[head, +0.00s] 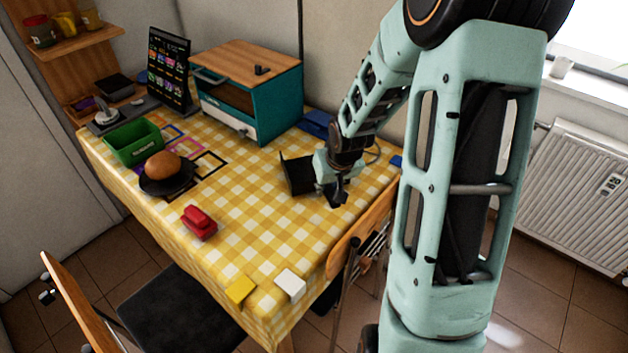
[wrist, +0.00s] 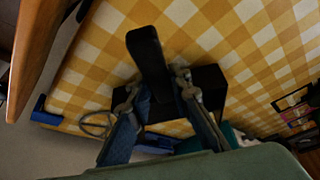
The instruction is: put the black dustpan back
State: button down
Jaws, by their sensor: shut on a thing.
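The black dustpan (head: 297,174) is at the right part of the table, beside my gripper (head: 338,192). In the wrist view the dustpan's handle (wrist: 147,50) points up between the fingers of my gripper (wrist: 156,85), and its dark pan (wrist: 210,85) is behind the right finger. My gripper is shut on the handle. Part of the pan is hidden by my wrist and fingers. I cannot tell whether the pan touches the cloth.
The table has a yellow checked cloth (head: 250,215). A teal oven (head: 250,95) stands at the back, with a blue object (head: 317,123) beside it. Coloured outlines, one black (head: 210,164), lie near a green bin (head: 133,142). A red object (head: 199,222) is in front. Chairs flank the table.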

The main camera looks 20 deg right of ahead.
jog(key=shift+f+b, duration=0.5)
jog(key=shift+f, duration=0.1)
jog(key=c, duration=1.5)
grip_release()
jog(key=shift+r, duration=0.1)
jog(key=shift+c, duration=0.2)
jog(key=shift+c, duration=0.6)
jog(key=shift+c, duration=1.4)
jog(key=p+v, duration=0.8)
jog(key=shift+r, duration=0.2)
jog(key=shift+s+r+p, duration=0.25)
jog(key=shift+r+p, duration=0.05)
jog(key=shift+f, duration=0.1)
